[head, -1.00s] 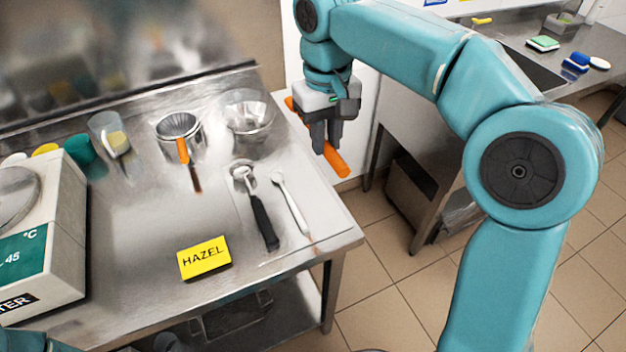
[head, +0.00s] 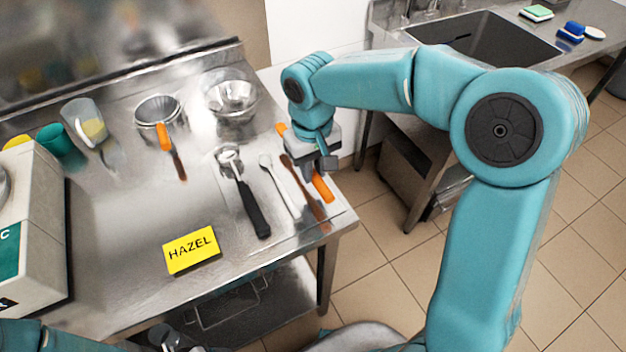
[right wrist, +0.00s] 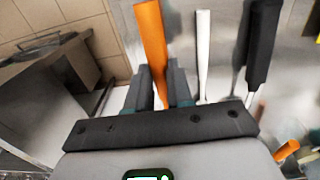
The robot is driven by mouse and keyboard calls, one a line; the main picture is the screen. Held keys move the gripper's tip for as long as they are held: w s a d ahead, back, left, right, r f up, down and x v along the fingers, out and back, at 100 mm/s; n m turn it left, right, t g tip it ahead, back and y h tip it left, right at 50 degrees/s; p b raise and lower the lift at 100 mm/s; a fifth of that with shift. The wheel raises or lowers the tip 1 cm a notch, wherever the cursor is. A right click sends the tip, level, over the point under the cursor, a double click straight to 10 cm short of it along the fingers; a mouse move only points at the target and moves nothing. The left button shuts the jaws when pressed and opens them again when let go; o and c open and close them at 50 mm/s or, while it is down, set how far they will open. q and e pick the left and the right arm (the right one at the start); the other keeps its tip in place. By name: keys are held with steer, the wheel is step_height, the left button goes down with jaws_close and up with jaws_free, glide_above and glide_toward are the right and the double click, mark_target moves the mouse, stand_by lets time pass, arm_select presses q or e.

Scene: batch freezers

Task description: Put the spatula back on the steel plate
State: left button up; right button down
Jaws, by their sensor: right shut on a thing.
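My right gripper (head: 318,170) is shut on the orange spatula (head: 322,187). Its orange ends show on both sides of the jaws. In the right wrist view the orange spatula (right wrist: 152,45) runs out between the two fingers (right wrist: 160,90). The steel plate (head: 278,222) lies flat at the table's right end. The spatula is over the plate's right side, with a brown reflection beside it; it seems a little above the surface. A black-handled scoop (head: 252,208) and a white spoon (head: 281,188) lie on the plate. My left gripper is not in view.
A white machine (head: 40,220) is at left. The table's right edge is close to the spatula.

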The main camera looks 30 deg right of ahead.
mark_target(313, 191)
step_height(313, 191, down, 4)
steer(key=shift+s+r, duration=0.1)
steer(key=shift+r, duration=0.1)
steer(key=shift+f, duration=0.5)
steer(key=c, duration=1)
jaws_free()
steer(key=shift+r, duration=0.1)
step_height(313, 191, up, 12)
steer(key=shift+a+p, duration=0.1)
steer(key=shift+p, duration=0.3)
